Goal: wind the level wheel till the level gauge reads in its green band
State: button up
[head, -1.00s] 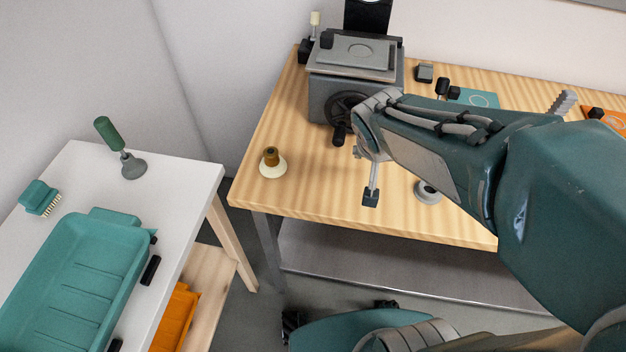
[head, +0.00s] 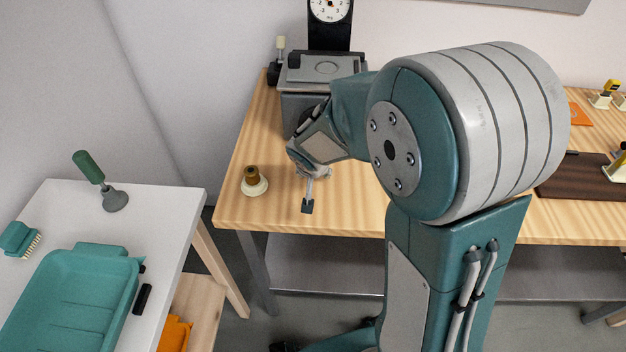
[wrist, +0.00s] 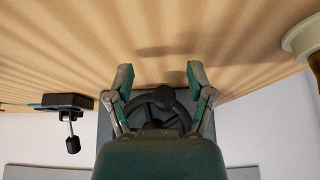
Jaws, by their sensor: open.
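The level wheel (wrist: 152,121) is a dark spoked wheel with a round knob (wrist: 163,97), on the front of the grey enlarger box (head: 297,102). In the head view my arm hides most of the wheel. In the wrist view my gripper (wrist: 160,78) is open, its two fingers spread to either side of the wheel and knob, with nothing held. Whether a finger touches the wheel cannot be told. The level gauge (head: 330,9) is a white dial on the black column, cut by the top edge; its needle and green band cannot be made out.
A brown-topped knob on a cream base (head: 254,182) stands on the wooden table (head: 235,205), left of my gripper. A white side table (head: 170,205) holds a teal tray (head: 75,262), a brush (head: 20,240) and a green-handled tool (head: 103,185). My arm covers the table's middle.

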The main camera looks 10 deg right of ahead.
jog(key=shift+w+d, duration=0.1)
jog(key=shift+w, duration=1)
jog(key=shift+w+d, duration=0.3)
jog(key=shift+w, duration=0.35)
jog(key=shift+w+d, duration=0.3)
jog(key=shift+w, duration=0.3)
jog(key=shift+w+a, duration=0.1)
jog(key=shift+w, duration=0.1)
jog(key=shift+r, duration=0.1)
grip_shut()
